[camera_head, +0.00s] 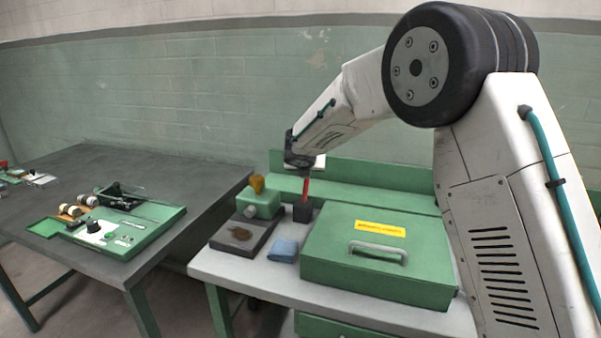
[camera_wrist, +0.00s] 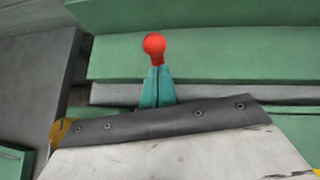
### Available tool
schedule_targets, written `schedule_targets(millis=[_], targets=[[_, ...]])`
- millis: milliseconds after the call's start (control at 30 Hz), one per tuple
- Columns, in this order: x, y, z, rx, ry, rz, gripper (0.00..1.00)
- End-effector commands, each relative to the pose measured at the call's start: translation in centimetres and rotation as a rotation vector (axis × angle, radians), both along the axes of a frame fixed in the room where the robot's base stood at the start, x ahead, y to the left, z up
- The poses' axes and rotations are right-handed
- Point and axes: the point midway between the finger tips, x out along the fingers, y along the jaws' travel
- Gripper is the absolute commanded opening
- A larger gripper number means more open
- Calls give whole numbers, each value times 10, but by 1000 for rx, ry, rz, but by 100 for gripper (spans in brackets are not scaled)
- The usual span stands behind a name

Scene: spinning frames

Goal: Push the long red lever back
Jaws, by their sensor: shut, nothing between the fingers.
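The long red lever (camera_head: 305,191) stands nearly upright from a small dark base (camera_head: 302,212) behind the green box. Its red round knob (camera_wrist: 154,45) shows in the wrist view, just beyond the tips of my gripper (camera_wrist: 155,72). My gripper's teal fingers are together with nothing between them. In the head view my gripper (camera_head: 300,163) is right above and around the lever's top. Whether the fingers touch the knob cannot be told.
A green lidded box (camera_head: 385,278) with a grey handle stands right in front of the lever. A green block with a yellow funnel-like piece (camera_head: 258,200), a dark tray (camera_head: 243,236) and a blue cloth (camera_head: 285,251) lie left. A green ledge (camera_head: 350,193) runs behind.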

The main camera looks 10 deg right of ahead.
Motion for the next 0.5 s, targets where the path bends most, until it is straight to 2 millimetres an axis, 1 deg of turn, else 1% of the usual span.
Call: schedule_targets(millis=[200,500], targets=[[10,-4,-2,1,0,-1,0],[16,-7,-2,0,-4,0,0]])
